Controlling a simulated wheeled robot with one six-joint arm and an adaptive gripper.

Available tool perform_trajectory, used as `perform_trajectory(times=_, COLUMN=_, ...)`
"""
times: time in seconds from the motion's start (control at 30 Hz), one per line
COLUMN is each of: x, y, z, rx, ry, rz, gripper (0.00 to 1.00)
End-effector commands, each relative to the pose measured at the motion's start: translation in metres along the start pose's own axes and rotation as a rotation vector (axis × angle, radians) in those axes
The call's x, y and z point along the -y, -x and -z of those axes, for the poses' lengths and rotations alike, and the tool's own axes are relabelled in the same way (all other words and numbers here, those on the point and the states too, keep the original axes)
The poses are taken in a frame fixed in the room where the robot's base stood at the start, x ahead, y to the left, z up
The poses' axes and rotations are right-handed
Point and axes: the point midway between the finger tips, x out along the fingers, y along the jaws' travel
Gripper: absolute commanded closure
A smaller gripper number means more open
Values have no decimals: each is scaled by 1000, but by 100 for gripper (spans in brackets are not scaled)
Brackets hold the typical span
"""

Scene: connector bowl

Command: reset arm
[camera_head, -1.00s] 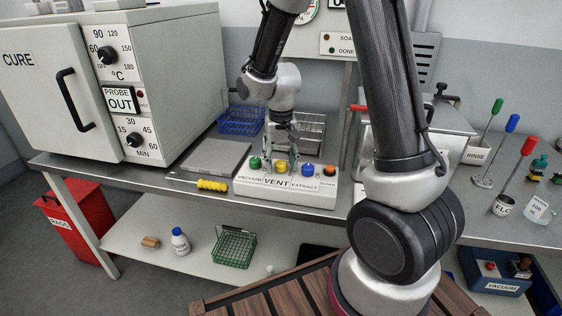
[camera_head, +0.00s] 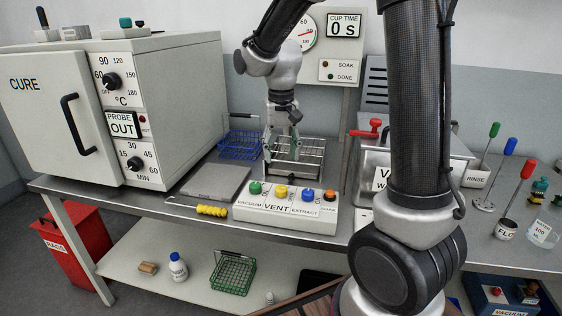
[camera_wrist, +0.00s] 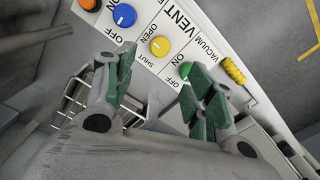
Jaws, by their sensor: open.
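My gripper (camera_head: 281,150) hangs from the arm above the back of the bench, behind the white control box (camera_head: 285,210). Its green-padded fingers are spread and empty; they also show in the wrist view (camera_wrist: 160,85). The box carries green, yellow, blue and orange knobs and labels for vacuum, vent and extract. In the wrist view the box (camera_wrist: 175,35) lies beyond the fingertips. The gripper appears apart from the box, and nothing is between the fingers.
A wire rack (camera_head: 312,160) stands close behind the gripper, with a blue basket (camera_head: 240,145) to its left. The cure oven (camera_head: 60,110) stands at left. A yellow-handled tool (camera_head: 212,210) lies before a grey plate (camera_head: 216,183). Coloured-handled tools stand at right.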

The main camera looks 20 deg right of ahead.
Motion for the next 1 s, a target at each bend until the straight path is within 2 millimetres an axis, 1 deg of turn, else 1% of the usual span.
perform_trajectory(times=0.43, x=0, y=1, z=0, rx=0, ry=1, rz=0, gripper=46)
perform_trajectory(times=0.57, x=-1, y=0, z=-2, rx=7, ry=56, rz=-3, gripper=46)
perform_trajectory(times=0.63, x=-8, y=-9, z=-18, rx=47, ry=119, rz=-16, gripper=46)
perform_trajectory(times=0.67, x=-12, y=-9, z=-28, rx=58, ry=149, rz=-19, gripper=46)
perform_trajectory(times=0.7, x=-18, y=-4, z=-40, rx=57, ry=180, rz=-17, gripper=46)
perform_trajectory(times=0.87, x=-46, y=21, z=-82, rx=15, ry=250, rz=-3, gripper=46)
perform_trajectory(times=0.97, x=-66, y=38, z=-111, rx=-34, ry=274, rz=8, gripper=46)
perform_trajectory(times=1.0, x=-73, y=45, z=-124, rx=-60, ry=280, rz=12, gripper=46)
